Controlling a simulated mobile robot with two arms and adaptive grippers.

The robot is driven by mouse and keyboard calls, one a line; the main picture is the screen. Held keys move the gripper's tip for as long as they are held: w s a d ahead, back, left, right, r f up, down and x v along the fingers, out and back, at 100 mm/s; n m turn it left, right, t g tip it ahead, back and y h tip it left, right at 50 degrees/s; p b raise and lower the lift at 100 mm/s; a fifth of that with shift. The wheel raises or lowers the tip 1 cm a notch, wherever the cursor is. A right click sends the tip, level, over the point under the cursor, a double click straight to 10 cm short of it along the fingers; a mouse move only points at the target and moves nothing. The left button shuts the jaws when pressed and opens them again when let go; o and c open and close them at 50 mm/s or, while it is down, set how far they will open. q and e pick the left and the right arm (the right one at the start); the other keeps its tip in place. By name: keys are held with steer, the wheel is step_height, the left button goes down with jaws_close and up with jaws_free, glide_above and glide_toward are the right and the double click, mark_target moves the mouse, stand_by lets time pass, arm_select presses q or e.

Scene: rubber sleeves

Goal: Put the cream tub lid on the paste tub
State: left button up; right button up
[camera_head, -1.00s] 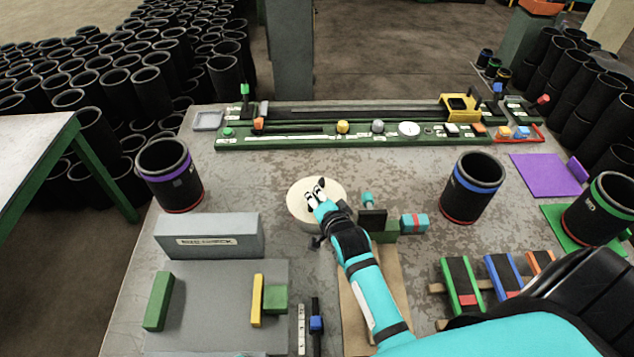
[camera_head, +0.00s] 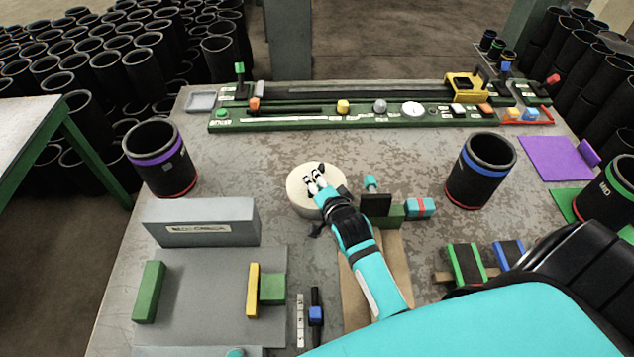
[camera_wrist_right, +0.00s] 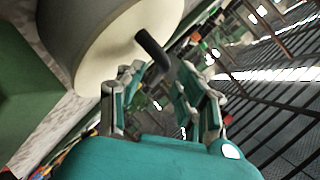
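A round cream-topped tub (camera_head: 303,201) stands near the middle of the grey table. In the right wrist view its cream top (camera_wrist_right: 105,65) is a flat disc on a grey wall, with a dark bent stub (camera_wrist_right: 152,52) standing out of it. I cannot tell whether this top is the lid or the paste. My right gripper (camera_head: 314,174) is over the tub top in the head view. In the right wrist view its fingers (camera_wrist_right: 160,88) are apart, with the stub's end at the gap between them. I see no clear grip on it.
A purple-banded black sleeve (camera_head: 160,160) stands at left and a blue-banded one (camera_head: 480,170) at right. A grey block (camera_head: 200,222) is left of the tub, and a dark plate on a green block (camera_head: 376,206) is close on the right. A green rail (camera_head: 300,122) crosses the back.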

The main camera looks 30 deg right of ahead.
steer(key=shift+s+r+p, duration=0.15)
steer(key=shift+r+p, duration=0.05)
steer(key=shift+p, duration=0.2)
arm_select(q)
step_height(320, 180, up, 8)
steer(key=s+p, duration=0.1)
steer(key=p, duration=0.6)
steer(key=shift+a+r+p, duration=0.15)
steer(key=shift+p, duration=0.15)
arm_select(e)
steer(key=v, duration=1.1)
steer(key=shift+s, duration=0.25)
steer(key=shift+a+f, duration=0.1)
